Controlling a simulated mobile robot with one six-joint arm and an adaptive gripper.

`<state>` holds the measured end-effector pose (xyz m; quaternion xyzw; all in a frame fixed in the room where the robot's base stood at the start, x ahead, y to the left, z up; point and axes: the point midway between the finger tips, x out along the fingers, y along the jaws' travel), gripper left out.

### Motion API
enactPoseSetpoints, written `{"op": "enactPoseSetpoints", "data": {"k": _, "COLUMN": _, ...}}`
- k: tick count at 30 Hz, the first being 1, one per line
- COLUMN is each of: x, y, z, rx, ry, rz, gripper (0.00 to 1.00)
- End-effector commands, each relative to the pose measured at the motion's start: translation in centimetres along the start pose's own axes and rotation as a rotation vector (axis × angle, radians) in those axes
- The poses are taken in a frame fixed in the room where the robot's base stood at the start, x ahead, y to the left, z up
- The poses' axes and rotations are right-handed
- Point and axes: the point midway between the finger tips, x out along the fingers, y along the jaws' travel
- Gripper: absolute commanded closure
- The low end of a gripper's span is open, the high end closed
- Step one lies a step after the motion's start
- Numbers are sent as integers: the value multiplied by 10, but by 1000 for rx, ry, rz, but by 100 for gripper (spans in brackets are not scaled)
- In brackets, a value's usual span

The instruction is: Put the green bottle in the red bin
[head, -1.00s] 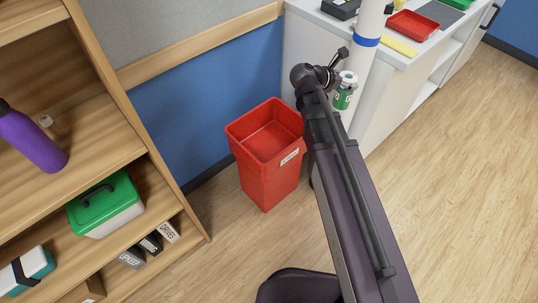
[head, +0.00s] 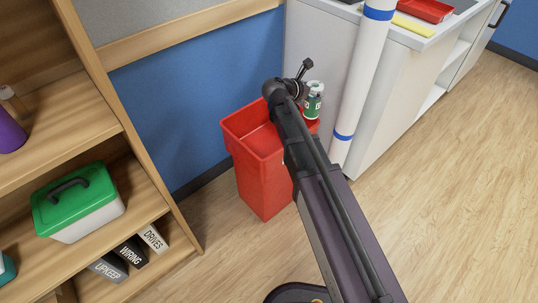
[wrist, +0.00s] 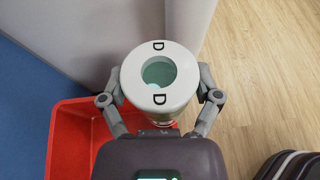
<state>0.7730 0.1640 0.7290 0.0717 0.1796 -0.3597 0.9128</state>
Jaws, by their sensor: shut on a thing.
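The green bottle (head: 313,104) has a white top and a white-and-green side. In the wrist view I look down on its white ring-shaped top (wrist: 160,108), marked with letters, with a teal hollow in the middle. My gripper (wrist: 160,97) is shut on the bottle, one finger on each side, and holds it about upright. The red bin (head: 262,180) stands on the floor, open at the top. In the head view the bottle overlaps its right back rim. In the wrist view the bin (wrist: 68,125) lies below and left of the bottle; my gripper hides part of it.
A white cabinet (head: 387,105) and a white post with blue bands (head: 361,70) stand close to the bin's right. A blue wall (head: 190,110) is behind it. A wooden shelf (head: 95,105) with a green-lidded box (head: 78,195) stands left. Wooden floor at right is clear.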

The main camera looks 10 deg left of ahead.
Motion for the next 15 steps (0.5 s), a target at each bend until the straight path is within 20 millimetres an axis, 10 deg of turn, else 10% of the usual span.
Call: {"op": "enactPoseSetpoints", "data": {"k": 15, "x": 8, "y": 48, "z": -76, "rx": -31, "ry": -3, "rz": 73, "gripper": 80}}
